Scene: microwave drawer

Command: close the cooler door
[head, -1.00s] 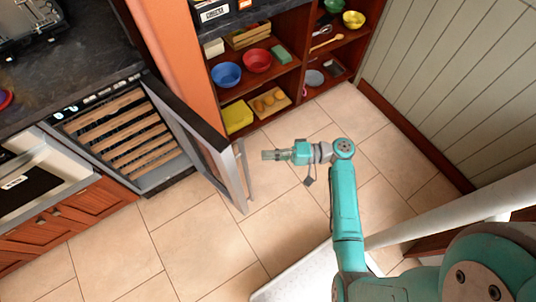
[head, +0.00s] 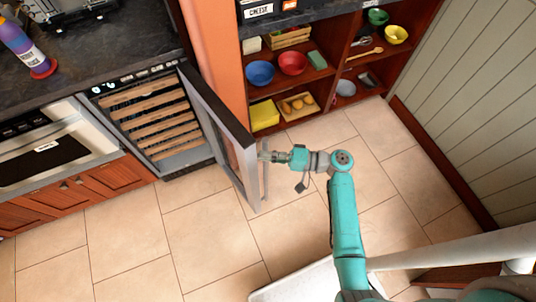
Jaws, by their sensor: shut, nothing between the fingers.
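The cooler (head: 155,115) is built in under the dark counter at the left, with several wooden racks showing inside. Its framed glass door (head: 228,150) stands wide open, hinged on the right side and swung out over the floor. A vertical bar handle (head: 264,178) runs along the door's free edge. My gripper (head: 265,156) is shut and empty. It is at the outer side of the door, level with the upper part of the handle. It looks very close to the handle or touching it; I cannot tell which.
Open shelves (head: 300,75) with bowls and boxes stand behind the door. An oven (head: 50,150) is left of the cooler. A purple bottle (head: 25,45) stands on the counter. The tiled floor (head: 210,235) in front is clear. A panelled wall (head: 470,110) bounds the right.

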